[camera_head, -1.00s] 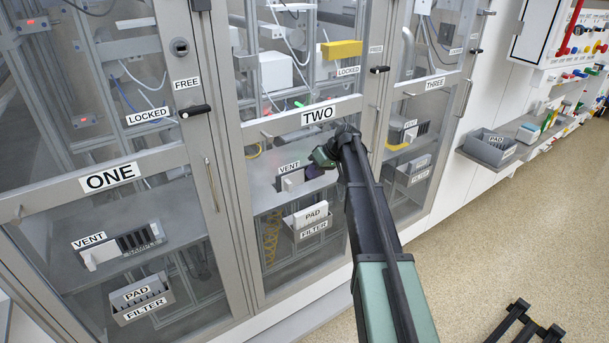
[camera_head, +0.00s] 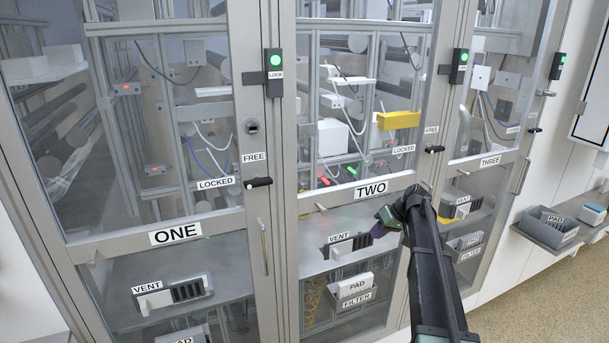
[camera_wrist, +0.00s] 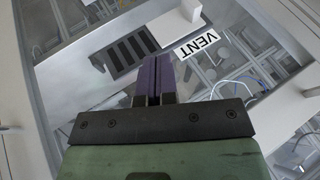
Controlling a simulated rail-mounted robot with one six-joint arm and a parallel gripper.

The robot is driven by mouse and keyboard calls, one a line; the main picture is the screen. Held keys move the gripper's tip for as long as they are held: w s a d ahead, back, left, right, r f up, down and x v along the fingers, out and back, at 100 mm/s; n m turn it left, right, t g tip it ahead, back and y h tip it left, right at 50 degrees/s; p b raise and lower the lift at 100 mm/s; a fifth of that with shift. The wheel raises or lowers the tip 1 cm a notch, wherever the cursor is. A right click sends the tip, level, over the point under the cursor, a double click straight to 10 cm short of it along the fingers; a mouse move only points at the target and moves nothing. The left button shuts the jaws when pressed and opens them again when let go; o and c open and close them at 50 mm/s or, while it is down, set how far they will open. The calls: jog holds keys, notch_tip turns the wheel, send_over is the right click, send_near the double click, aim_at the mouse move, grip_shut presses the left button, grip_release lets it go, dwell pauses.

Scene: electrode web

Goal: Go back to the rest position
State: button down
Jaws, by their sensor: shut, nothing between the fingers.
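My gripper (camera_head: 383,227) is at the end of my raised arm, in front of the lower part of door TWO (camera_head: 371,190) in the head view. In the wrist view my gripper (camera_wrist: 154,75) shows two purple fingers pressed together with nothing between them. Past the fingertips is a dark slotted vent (camera_wrist: 131,50) with a white slider and a VENT label (camera_wrist: 197,44), upside down in that view. The same vent (camera_head: 348,246) shows in the head view just left of my gripper. I cannot tell the exact gap between fingers and vent.
Door ONE (camera_head: 176,234) stands at left and door THREE (camera_head: 490,161) at right, all closed. Dark handles (camera_head: 258,182) stick out from the frames. A grey pad bin (camera_head: 548,228) sits on a shelf at right. Pad and filter holders (camera_head: 354,292) are low on the doors.

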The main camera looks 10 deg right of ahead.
jog(key=s+a+f+m+g+h, duration=0.1)
jog(key=s+a+h, duration=0.1)
jog(key=s+a, duration=0.4)
jog(key=s+a+f+m+g+h, duration=0.1)
jog(key=s+a, duration=0.6)
jog(key=s, duration=0.8)
jog(key=s+a+f+g+h, duration=0.1)
jog(key=s+a+h, duration=0.2)
jog(key=s+a, duration=0.3)
jog(key=s, duration=0.4)
jog(key=shift+s+a+m, duration=0.3)
jog(key=shift+a+m, duration=0.1)
jog(key=shift+f, duration=0.1)
